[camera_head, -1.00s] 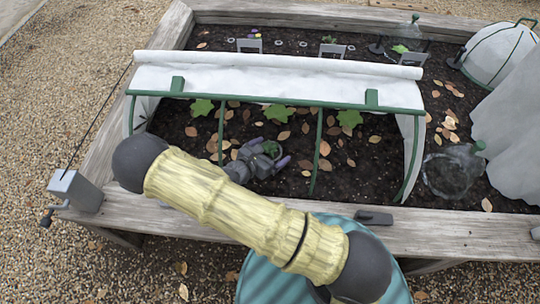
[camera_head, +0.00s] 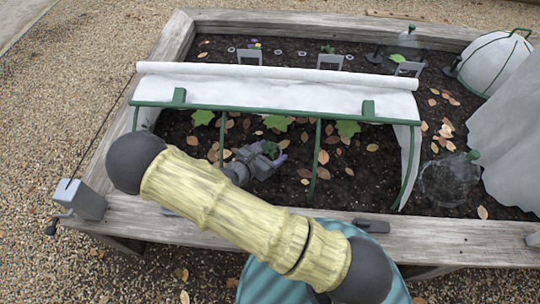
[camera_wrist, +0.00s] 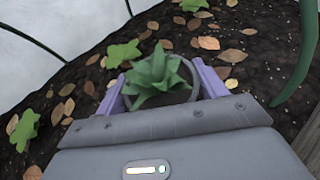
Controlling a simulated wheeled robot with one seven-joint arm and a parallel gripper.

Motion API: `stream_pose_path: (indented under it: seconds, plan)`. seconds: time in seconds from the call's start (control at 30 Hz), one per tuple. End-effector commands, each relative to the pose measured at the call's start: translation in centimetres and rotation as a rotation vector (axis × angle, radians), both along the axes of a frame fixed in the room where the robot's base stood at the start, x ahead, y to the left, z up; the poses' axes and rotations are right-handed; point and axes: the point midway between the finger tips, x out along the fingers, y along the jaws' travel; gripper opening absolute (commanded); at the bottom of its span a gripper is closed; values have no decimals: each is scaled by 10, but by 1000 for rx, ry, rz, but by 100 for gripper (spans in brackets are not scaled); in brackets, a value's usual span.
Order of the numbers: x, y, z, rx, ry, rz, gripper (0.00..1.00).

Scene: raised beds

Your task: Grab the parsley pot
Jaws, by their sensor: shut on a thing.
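The parsley pot, a leafy green plant in a dark grey round pot, shows in the wrist view (camera_wrist: 157,77) between the two purple fingers of my gripper (camera_wrist: 160,90). The fingers are shut on the pot, one on each side. In the head view, my gripper (camera_head: 270,157) is low over the soil under the raised cover, and the parsley (camera_head: 269,148) shows small between its fingers. The pot's base is hidden by my gripper, so I cannot tell whether it touches the soil.
A green-framed tunnel with a rolled white cover (camera_head: 280,86) arches over my gripper, with thin green hoops (camera_head: 316,150) close by. Star-shaped green plants (camera_head: 277,122) and dry leaves lie behind. A clear cloche (camera_head: 447,182) stands right. The wooden bed edge (camera_head: 300,222) is in front.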

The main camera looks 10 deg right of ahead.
Motion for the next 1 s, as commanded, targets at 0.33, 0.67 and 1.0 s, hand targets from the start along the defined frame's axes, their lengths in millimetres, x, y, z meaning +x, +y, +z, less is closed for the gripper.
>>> stream_pose_path:
  seconds: [0.33, 0.67, 1.0]
  plan:
    - [0, 0, 51, -1, -1, 0, 40]
    - [0, 0, 51, -1, -1, 0, 40]
    - [0, 0, 51, -1, 0, -1, 40]
